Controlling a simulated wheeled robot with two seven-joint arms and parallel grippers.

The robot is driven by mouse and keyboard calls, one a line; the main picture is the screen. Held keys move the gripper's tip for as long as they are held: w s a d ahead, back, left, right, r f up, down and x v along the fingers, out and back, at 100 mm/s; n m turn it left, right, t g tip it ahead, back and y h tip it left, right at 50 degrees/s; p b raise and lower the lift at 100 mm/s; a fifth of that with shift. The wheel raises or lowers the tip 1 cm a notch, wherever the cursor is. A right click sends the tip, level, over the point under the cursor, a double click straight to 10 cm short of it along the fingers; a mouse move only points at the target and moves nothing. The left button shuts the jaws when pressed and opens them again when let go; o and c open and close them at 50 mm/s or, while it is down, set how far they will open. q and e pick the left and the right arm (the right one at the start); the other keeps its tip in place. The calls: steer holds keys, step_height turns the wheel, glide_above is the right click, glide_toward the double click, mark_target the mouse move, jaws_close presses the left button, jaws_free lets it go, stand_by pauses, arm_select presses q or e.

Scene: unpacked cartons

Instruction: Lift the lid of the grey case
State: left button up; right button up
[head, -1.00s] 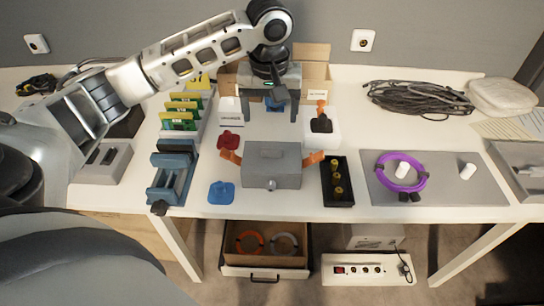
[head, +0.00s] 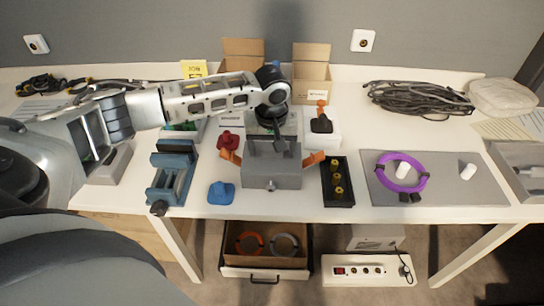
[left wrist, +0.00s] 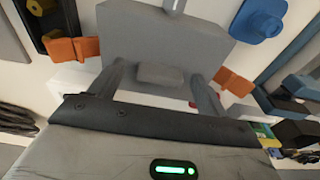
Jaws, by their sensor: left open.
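The grey case (head: 272,177) stands near the front edge of the table, with a small latch on its front and an orange piece at each side. Its lid looks closed and shows from above in the left wrist view (left wrist: 165,38). My left gripper (head: 271,147) is open at the rear of the case, pointing down. In the left wrist view its fingers (left wrist: 160,76) are on either side of a small grey tab (left wrist: 160,74) at the lid's rear edge. I cannot tell whether they touch it. My right gripper is in neither view.
A black tray (head: 338,201) with yellow-topped pieces stands close right of the case. A blue piece (head: 221,193) and a blue rack (head: 171,180) are at the left. Open cartons (head: 312,72) stand behind. A purple ring (head: 381,177) lies on a grey mat further right.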

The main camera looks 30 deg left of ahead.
mark_target(273, 151)
arm_select(q)
steer(key=c, duration=1.1)
steer(key=shift+r, duration=0.1)
steer(key=shift+r, duration=0.45)
step_height(273, 151, up, 3)
steer(key=shift+d+f, duration=0.15)
steer(key=shift+f, duration=0.05)
steer(key=s+d+r, duration=0.5)
steer(key=d+r, duration=0.1)
steer(key=d, duration=0.1)
steer(key=s+d+r, duration=0.3)
steer(key=shift+s+d+r, duration=0.2)
steer(key=shift+s+d, duration=0.15)
